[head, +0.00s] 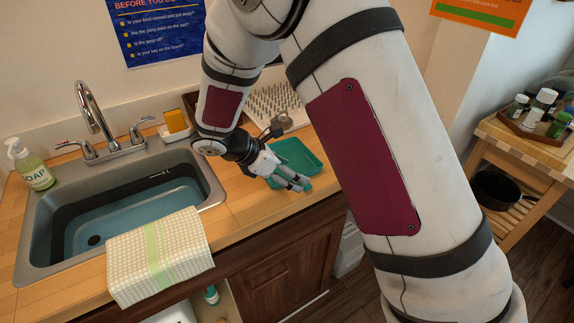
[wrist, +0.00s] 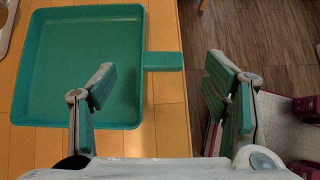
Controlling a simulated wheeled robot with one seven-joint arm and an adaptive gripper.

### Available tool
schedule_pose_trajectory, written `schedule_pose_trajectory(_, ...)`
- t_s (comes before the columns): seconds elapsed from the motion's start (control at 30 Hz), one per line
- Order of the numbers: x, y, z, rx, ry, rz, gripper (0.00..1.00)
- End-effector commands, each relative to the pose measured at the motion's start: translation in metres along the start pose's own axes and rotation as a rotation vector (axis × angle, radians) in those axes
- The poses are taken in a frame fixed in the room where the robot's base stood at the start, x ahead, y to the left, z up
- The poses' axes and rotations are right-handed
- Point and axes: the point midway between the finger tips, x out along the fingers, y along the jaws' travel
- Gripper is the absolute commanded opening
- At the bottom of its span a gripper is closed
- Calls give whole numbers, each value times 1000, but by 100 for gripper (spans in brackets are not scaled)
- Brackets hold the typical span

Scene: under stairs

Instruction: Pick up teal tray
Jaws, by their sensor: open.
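The teal tray (head: 300,152) lies on the wooden counter to the right of the sink. It is square and shallow with a raised rim, and it looks empty. In the wrist view the tray (wrist: 60,60) fills the upper left, and its short flat handle (wrist: 164,61) points right toward the counter edge. My gripper (head: 291,184) is at the tray's near side, partly covering it. In the wrist view my gripper (wrist: 160,80) is open and empty. Its left finger overlaps the tray's interior, its right finger is past the counter edge, and the handle shows between them.
A sink (head: 130,205) with a faucet is on the left, with a checked towel (head: 160,255) over its front edge. A white drying rack (head: 275,104) stands behind the tray. A sponge (head: 176,121) and soap bottle (head: 32,165) are near the sink. A side table (head: 500,140) stands right.

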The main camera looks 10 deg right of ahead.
Motion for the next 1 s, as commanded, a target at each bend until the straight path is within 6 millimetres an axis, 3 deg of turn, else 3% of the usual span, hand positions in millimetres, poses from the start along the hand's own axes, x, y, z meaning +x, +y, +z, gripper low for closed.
schedule_pose_trajectory(0.4,48,-1,-4,0,0,-3,70)
schedule_pose_trajectory(0.7,54,0,-4,1,0,-1,70)
schedule_pose_trajectory(0.77,54,0,-4,1,0,-1,60)
schedule_pose_trajectory(1.0,53,0,-4,0,0,-1,7)
